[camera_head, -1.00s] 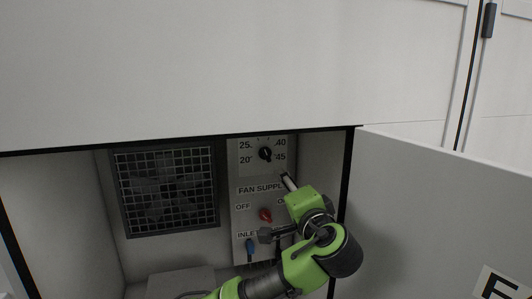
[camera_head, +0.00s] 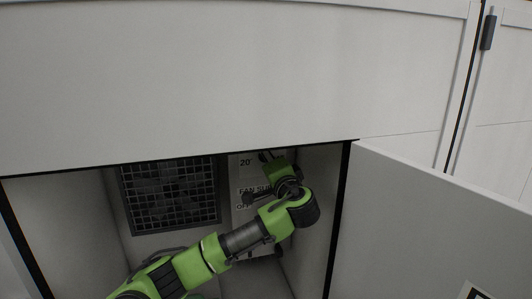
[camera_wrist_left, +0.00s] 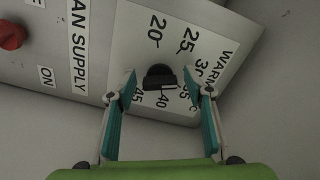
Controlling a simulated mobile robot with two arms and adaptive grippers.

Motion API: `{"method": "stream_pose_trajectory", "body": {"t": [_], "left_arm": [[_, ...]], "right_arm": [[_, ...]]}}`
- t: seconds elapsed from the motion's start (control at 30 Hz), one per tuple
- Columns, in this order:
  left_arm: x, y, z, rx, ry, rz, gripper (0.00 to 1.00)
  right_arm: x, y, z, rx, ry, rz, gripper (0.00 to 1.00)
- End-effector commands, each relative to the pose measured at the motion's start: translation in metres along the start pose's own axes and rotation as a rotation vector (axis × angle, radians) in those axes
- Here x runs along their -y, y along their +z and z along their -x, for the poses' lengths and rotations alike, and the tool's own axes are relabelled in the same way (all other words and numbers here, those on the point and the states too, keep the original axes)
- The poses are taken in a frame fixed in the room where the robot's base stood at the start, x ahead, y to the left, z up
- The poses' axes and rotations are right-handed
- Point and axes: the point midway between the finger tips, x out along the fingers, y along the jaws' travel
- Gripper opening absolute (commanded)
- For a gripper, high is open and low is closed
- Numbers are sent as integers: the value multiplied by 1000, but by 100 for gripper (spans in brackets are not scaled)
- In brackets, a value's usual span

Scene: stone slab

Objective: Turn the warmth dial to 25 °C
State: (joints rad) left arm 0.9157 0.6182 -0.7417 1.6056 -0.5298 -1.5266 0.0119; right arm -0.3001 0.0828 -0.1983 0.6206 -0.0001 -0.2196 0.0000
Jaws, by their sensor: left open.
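The black warmth dial (camera_wrist_left: 160,77) sits on a white label plate (camera_wrist_left: 135,22) printed with 20, 25, 30, 35, 40 and 45. It shows between the fingertips in the left wrist view, with its bar-like part towards the 40 side; its exact setting is hard to read. My left gripper (camera_wrist_left: 163,86) is open, one teal-lined finger on either side of the dial; I cannot tell whether they touch it. In the head view my left gripper (camera_head: 267,157) is up at the dial and hides most of it. My right gripper is not in view.
A red fan supply knob (camera_wrist_left: 12,35) is beside the dial plate. A fan grille (camera_head: 170,195) fills the recess's left back. The cabinet's upper edge (camera_head: 180,160) lies just above my gripper, and an open door (camera_head: 430,215) stands at the right.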

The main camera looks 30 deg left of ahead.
Motion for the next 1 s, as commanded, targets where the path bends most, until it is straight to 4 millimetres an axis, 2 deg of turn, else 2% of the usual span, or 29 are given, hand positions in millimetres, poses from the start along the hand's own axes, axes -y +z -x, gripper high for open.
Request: {"method": "stream_pose_trajectory", "body": {"t": [0.37,0.5,0.53,0.77,1.0], "left_arm": [[-1,1,-6,0,1,0,47],[0,0,-6,0,1,0,11],[-1,0,-6,0,1,0,8],[-2,1,-6,0,2,8,8],[-7,2,-5,-1,3,93,8]], "right_arm": [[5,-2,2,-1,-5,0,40],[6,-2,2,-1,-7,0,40],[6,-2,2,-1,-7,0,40],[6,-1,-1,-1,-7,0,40],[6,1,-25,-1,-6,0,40]]}}
